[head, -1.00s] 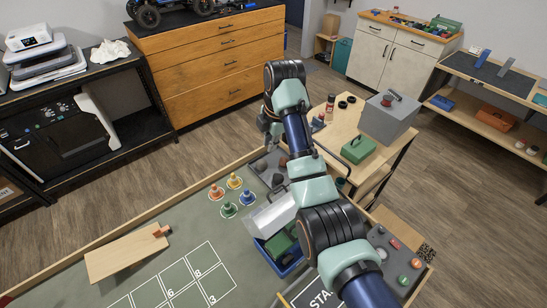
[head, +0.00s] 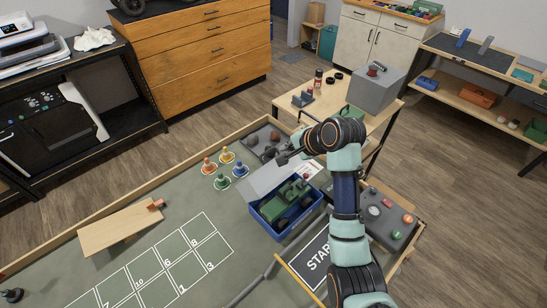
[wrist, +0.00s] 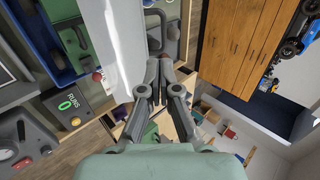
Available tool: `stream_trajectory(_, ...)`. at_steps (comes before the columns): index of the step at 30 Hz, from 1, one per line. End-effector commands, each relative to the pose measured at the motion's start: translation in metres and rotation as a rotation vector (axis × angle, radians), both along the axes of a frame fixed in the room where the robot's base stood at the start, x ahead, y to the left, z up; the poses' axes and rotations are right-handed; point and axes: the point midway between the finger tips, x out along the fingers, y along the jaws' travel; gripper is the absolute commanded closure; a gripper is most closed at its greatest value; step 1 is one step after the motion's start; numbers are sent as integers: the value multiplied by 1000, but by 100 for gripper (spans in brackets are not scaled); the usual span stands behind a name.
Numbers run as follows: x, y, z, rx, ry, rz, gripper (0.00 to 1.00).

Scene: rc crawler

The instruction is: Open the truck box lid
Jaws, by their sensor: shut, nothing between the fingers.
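The truck box (head: 262,226) is blue and stands on the green board, with a green truck (head: 288,198) visible inside. Its pale lid (head: 268,178) is raised and tilted at the far side of the box. My gripper (head: 284,158) is shut and empty beside the lid's upper right edge in the head view. In the wrist view the lid (wrist: 118,45) is a long white panel just left of my shut gripper (wrist: 158,62). I cannot tell whether the fingers touch it. Part of the box (wrist: 52,55) shows at upper left there.
A grey tray (head: 262,138) lies behind the lid. A grey button panel (head: 392,222) is to the right. A wooden side table (head: 300,88) holds a grey box (head: 376,92) and a green toolbox, partly hidden by my arm.

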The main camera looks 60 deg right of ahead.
Motion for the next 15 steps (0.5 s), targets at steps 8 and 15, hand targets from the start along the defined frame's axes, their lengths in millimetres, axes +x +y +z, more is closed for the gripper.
stream_trajectory(8, 18, -6, -20, 1, 4, 4, 100)
stream_trajectory(15, 47, -19, -54, 1, 5, 4, 100)
